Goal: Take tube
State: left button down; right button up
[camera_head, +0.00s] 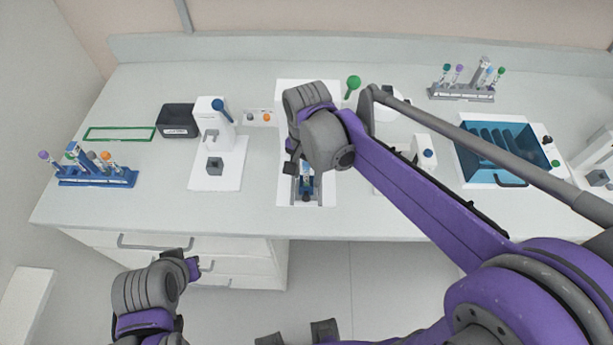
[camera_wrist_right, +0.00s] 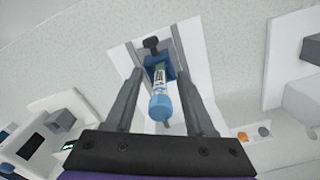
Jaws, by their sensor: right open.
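The tube (camera_wrist_right: 160,92) has a blue cap and a pale label with print. In the right wrist view it stands in a small blue holder on a white station (camera_wrist_right: 192,50). My right gripper (camera_wrist_right: 158,78) is open, with one finger on each side of the tube and visible gaps between. In the head view the right gripper (camera_head: 304,180) is over the middle station, and my arm hides most of the tube. My left gripper (camera_head: 192,268) is low at the left, off the counter's front edge; its jaws are not clear.
A blue rack (camera_head: 97,180) with several capped tubes stands at the left, and a grey rack (camera_head: 462,95) at the back right. A white device (camera_head: 217,150) stands left of the middle station. A blue bin (camera_head: 500,150) is at the right.

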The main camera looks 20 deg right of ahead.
grip_shut()
jog(key=shift+r, duration=0.15)
notch_tip(320, 180, up, 10)
jog(key=shift+f+p, duration=0.1)
jog(key=shift+p, duration=0.2)
dwell(0.4)
